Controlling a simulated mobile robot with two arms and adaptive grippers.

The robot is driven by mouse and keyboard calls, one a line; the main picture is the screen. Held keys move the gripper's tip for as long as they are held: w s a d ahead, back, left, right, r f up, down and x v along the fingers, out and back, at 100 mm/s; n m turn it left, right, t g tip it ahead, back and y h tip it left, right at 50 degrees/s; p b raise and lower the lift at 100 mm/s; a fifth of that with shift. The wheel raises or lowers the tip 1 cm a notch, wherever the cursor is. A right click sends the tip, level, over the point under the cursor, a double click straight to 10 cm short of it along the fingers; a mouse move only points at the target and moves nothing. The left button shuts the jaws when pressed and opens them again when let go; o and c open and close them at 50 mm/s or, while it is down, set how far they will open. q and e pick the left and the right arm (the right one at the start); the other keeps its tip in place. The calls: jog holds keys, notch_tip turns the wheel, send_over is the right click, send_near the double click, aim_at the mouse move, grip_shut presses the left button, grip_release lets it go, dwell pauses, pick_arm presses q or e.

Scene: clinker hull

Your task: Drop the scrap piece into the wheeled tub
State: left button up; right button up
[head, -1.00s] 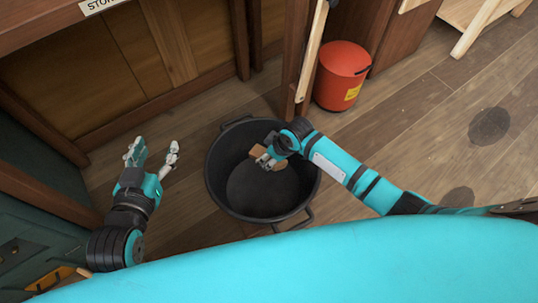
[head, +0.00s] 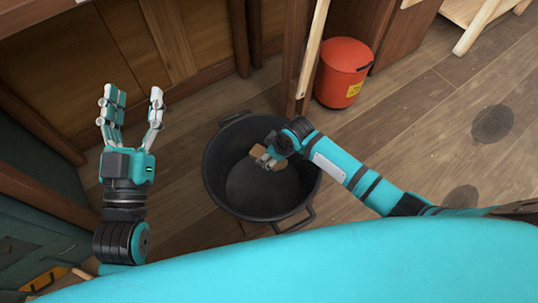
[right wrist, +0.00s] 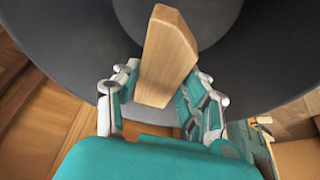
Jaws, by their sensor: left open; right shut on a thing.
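The scrap piece (right wrist: 167,60) is a short, light-brown wooden block, seen between the fingers of my right gripper (right wrist: 158,95) in the right wrist view. My right gripper (head: 268,162) is shut on it. In the head view the scrap piece (head: 279,181) is partly hidden by the hand. The wheeled tub (head: 215,180) is a round black tub with side handles, standing on the floor. My right gripper holds the block over the tub's opening. My left gripper (head: 133,113) is open and empty, left of the tub, fingers pointing away. The tub's wheels are not visible.
A red lidded bin (head: 340,78) stands behind and right of the tub, beside a wooden post. Wooden cabinets line the back, and a dark green cabinet (head: 35,250) is at the left.

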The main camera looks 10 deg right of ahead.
jog(key=o, duration=1.3)
jog(key=v, duration=1.2)
